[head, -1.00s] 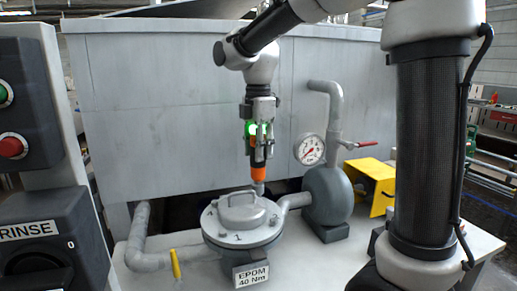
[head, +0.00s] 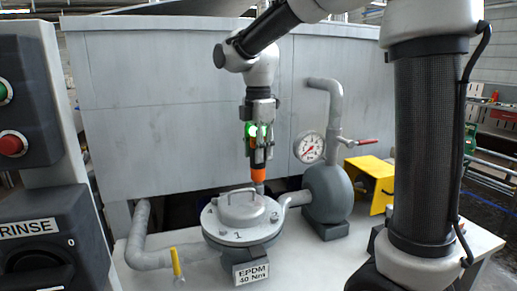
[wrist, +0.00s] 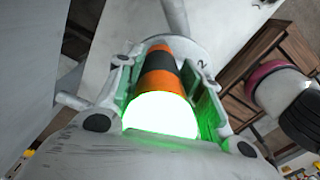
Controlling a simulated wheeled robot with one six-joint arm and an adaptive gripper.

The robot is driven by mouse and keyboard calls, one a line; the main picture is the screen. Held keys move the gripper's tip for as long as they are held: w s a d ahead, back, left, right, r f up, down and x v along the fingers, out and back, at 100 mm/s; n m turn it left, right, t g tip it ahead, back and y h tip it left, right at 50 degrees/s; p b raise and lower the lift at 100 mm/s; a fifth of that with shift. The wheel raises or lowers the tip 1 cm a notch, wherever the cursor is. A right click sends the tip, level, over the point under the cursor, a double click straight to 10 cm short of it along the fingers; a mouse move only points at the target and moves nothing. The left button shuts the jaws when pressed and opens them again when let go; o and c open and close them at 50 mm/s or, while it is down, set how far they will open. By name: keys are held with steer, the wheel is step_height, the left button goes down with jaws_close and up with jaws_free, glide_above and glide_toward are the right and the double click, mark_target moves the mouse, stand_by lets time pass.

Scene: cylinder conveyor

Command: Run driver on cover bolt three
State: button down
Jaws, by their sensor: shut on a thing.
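My gripper (head: 259,150) points straight down and is shut on the driver (head: 259,173), an orange tool with a dark band and a bright green light at its upper end. In the wrist view the driver (wrist: 160,75) sits between the two fingers. Its lower tip is at the back right rim of the round grey cover (head: 222,232). The cover has a raised handle and the numbers 1 and 2 on top. Bolt three cannot be made out, and contact at the tip is too small to tell.
A grey pump body (head: 327,192) with a pressure gauge (head: 309,147) and a red-handled valve (head: 360,141) stands right of the cover. A yellow box (head: 371,178) is farther right. A yellow lever (head: 176,262) is at front left. A grey tank wall (head: 170,110) rises behind.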

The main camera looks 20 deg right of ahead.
steer(key=shift+f, duration=0.45)
stand_by(1.0)
steer(key=shift+r, duration=0.2)
stand_by(0.5)
steer(key=shift+r, duration=1.75)
